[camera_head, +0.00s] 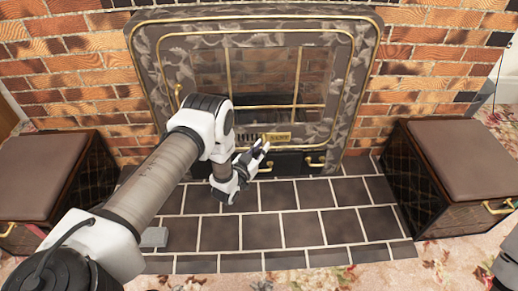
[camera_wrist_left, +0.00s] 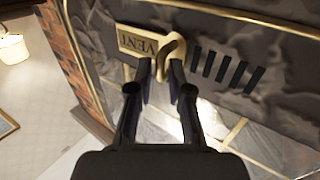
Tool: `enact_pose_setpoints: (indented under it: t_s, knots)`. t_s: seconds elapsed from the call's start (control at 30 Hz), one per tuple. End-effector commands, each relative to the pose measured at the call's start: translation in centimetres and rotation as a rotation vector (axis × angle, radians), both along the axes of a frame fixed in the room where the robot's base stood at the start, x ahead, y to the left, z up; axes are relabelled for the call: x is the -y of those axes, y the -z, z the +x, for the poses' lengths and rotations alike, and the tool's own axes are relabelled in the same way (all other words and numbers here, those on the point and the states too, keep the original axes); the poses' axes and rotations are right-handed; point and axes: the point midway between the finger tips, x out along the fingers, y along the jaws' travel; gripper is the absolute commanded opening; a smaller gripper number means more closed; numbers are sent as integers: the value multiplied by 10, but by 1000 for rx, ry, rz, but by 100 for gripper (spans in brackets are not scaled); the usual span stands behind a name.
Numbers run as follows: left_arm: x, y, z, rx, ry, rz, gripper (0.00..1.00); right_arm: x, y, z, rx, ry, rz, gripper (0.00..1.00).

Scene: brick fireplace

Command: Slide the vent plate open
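The brass vent plate (camera_head: 279,136), lettered VENT, sits low on the stove front, beside a row of dark vent slots (camera_head: 247,137). In the left wrist view the plate (camera_wrist_left: 136,41) carries a curved brass knob (camera_wrist_left: 172,47) at its slot-side end, and the slots (camera_wrist_left: 226,70) show uncovered. My left gripper (camera_head: 265,147) is just in front of the plate. In the left wrist view its fingers (camera_wrist_left: 161,66) are apart, with the knob's lower end between or just beyond the tips; contact cannot be told. My right gripper is out of view.
A glass door with brass bars (camera_head: 297,75) is above. Padded boxes (camera_head: 448,155) (camera_head: 32,190) flank the hearth.

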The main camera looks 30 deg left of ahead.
Motion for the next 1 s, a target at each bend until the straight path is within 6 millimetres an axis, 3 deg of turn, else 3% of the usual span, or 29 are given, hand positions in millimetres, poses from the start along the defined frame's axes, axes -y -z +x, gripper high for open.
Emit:
enact_pose_setpoints:
  t_s: [0.37,0.47,0.8,1.0]
  knots:
    - [0,0,-4,-3,0,-1,35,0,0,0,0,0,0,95]
    - [-1,1,-17,-5,-1,0,35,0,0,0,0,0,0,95]
    - [-5,1,-99,-3,-1,-1,35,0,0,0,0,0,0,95]
    - [-5,0,-119,0,0,0,35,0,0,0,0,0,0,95]
